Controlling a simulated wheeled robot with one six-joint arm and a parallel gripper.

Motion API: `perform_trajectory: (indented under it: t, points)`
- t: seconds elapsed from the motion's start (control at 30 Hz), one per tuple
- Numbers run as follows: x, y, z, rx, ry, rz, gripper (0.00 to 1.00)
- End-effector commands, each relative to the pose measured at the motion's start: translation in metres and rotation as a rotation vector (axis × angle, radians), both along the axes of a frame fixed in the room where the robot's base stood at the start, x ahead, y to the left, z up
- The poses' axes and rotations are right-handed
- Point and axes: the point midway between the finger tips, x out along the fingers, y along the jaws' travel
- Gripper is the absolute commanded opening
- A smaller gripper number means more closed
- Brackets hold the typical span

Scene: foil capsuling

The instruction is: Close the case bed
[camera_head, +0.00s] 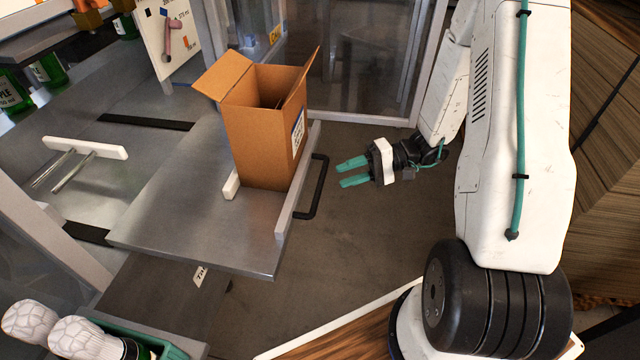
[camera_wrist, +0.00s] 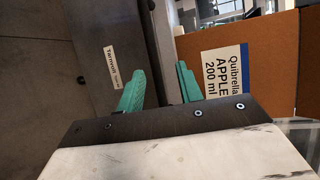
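The case bed (camera_head: 195,222) is a flat grey metal plate that sticks out from the station toward my arm. A black handle (camera_head: 321,186) is fixed to its right edge, outside a light rail (camera_head: 284,218). An open cardboard case (camera_head: 258,148) stands upright on the bed, flaps up. My gripper (camera_head: 341,175) is open and empty, just right of the handle, its teal fingers pointing at it. In the wrist view, the fingers (camera_wrist: 160,72) are apart with a grey strip between them, and the case (camera_wrist: 275,65) with its label is on the right.
A white push bar (camera_head: 85,148) on two rods is left of the bed. Green bottles (camera_head: 48,70) stand at the upper left. Clear floor (camera_head: 375,235) lies right of the handle.

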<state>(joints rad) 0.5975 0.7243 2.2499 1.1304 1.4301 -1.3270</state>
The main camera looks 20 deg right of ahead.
Motion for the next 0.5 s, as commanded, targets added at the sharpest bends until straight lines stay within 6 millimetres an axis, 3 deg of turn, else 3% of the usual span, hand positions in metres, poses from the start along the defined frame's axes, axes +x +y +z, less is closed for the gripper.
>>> perform_trajectory:
  t: [0.17, 0.5]
  points:
    - [0.004, -0.001, -0.014, 0.022, -0.014, -0.042, 0.36]
    - [0.015, 0.048, -0.024, 0.022, -0.012, -0.038, 0.36]
